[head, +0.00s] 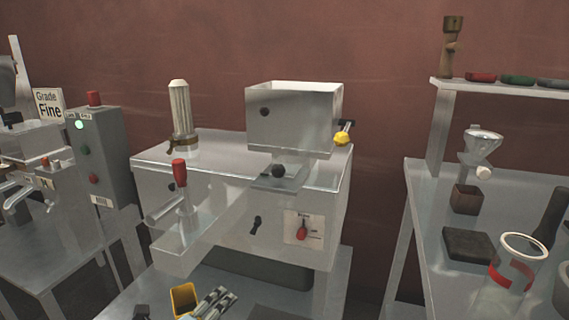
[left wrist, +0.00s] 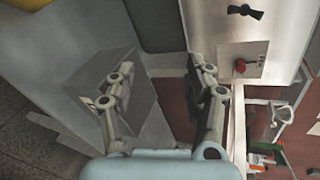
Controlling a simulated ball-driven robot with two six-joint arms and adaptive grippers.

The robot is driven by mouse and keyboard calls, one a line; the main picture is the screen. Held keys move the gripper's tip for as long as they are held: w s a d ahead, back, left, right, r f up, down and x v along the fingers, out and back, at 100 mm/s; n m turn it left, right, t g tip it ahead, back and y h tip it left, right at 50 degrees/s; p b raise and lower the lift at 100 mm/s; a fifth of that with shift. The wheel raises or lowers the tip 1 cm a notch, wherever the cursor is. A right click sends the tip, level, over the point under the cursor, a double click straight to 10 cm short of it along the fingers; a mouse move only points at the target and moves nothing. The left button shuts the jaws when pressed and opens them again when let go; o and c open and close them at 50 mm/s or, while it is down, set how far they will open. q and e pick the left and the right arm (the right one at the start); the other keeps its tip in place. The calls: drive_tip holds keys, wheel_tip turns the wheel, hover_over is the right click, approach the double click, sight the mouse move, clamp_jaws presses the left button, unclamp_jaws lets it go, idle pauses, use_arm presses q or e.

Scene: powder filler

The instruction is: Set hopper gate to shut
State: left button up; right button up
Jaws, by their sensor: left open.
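The metal hopper (head: 290,118) sits on top of the filler's steel body (head: 270,215) in the head view. Below the hopper is a flat plate with a black knob (head: 278,171). A lever with a yellow knob (head: 342,139) sticks out at the hopper's right side. I cannot tell for sure which of these is the gate, or its setting. My left gripper (head: 217,303) is low in front of the filler, well below the hopper. In the left wrist view my left gripper (left wrist: 160,82) is open, with nothing between its fingers. My right gripper is not in view.
A red-handled lever (head: 180,173) and a trough project from the filler's front left. A red switch (head: 302,231) is on the front panel. A yellow container (head: 183,298) stands beside my left gripper. A glass jar (head: 515,265) stands on the right table. Space above the hopper is clear.

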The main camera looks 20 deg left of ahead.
use_arm(q)
drive_tip(key=w+d+r+m+t+h, duration=0.15)
drive_tip(key=w+r+m, duration=0.3)
drive_tip(key=r, duration=0.65)
drive_tip(key=m+t+h+p, duration=0.1)
drive_tip(key=m+t+h, duration=0.1)
drive_tip(key=m, duration=0.8)
approach(274, 174)
drive_tip(key=shift+n, duration=0.25)
drive_tip(key=b+x, duration=0.1)
drive_tip(key=x, duration=0.9)
drive_tip(key=shift+w+d, duration=0.1)
drive_tip(key=shift+w, duration=0.2)
drive_tip(key=shift+c, duration=0.3)
clamp_jaws()
